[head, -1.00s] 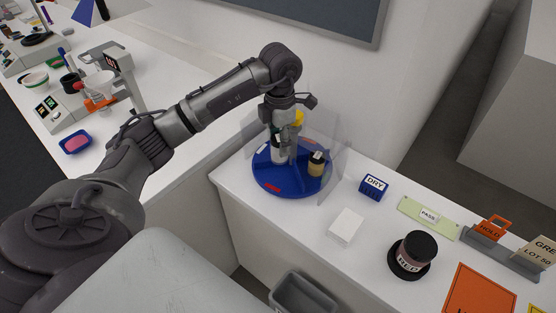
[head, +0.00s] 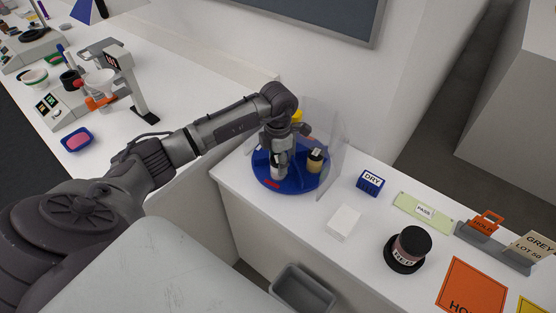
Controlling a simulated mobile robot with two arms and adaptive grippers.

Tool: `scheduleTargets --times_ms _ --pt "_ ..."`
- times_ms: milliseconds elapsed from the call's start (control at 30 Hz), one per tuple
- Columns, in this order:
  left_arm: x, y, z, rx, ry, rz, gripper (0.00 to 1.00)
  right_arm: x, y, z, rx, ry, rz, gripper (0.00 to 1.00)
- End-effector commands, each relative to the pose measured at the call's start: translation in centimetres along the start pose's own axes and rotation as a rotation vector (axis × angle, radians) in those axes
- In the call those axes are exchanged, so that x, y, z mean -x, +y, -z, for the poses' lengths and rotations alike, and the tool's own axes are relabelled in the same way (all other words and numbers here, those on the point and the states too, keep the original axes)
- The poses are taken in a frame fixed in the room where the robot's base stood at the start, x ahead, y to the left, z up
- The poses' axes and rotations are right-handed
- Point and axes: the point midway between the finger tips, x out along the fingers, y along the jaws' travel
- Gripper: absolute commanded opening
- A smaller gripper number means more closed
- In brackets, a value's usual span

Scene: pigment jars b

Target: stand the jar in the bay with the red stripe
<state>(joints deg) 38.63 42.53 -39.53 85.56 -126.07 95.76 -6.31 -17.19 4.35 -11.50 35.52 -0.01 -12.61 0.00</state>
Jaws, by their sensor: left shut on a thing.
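A round blue turntable (head: 300,188) with divided bays stands on the white counter. A red stripe (head: 271,183) marks its front-left bay. My left gripper (head: 278,164) points down over that bay and is shut on a pale jar (head: 277,173). The jar is upright just behind the red stripe, low in the bay. I cannot tell whether its base touches the bay floor. The gripper hides most of the jar. My right gripper is not in view.
A cream jar with a dark lid (head: 315,161) stands in the bay to the right. A yellow-topped item (head: 297,115) is behind my gripper. Clear panels (head: 334,150) rise around the turntable's back and right. A white block (head: 343,222) and a RED jar (head: 408,248) stand further right.

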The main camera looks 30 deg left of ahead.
Motion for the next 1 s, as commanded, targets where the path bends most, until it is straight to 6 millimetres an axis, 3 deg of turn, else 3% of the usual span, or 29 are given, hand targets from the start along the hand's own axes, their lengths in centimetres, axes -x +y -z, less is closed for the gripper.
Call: scheduleTargets --times_ms 33,67,200,567,633,1000 --pt "-0.3 0.0 0.0 0.000 0.000 -0.001 0.14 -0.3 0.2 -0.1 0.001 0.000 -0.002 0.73" --pt "-0.2 0.0 0.0 0.000 0.000 0.000 0.55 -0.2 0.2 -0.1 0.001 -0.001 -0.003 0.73" --pt "-0.1 0.0 0.0 0.000 0.000 0.000 0.75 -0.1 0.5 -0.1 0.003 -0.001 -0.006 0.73" --pt "0.4 0.0 0.0 0.000 0.000 0.001 0.75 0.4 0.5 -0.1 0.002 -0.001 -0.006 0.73" --pt "0.8 0.1 -0.1 -0.001 -0.002 -0.002 0.75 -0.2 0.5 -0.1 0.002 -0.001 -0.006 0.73" --pt "8.4 0.1 -0.1 0.000 -0.004 -0.003 0.75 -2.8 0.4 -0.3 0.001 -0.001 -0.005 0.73"
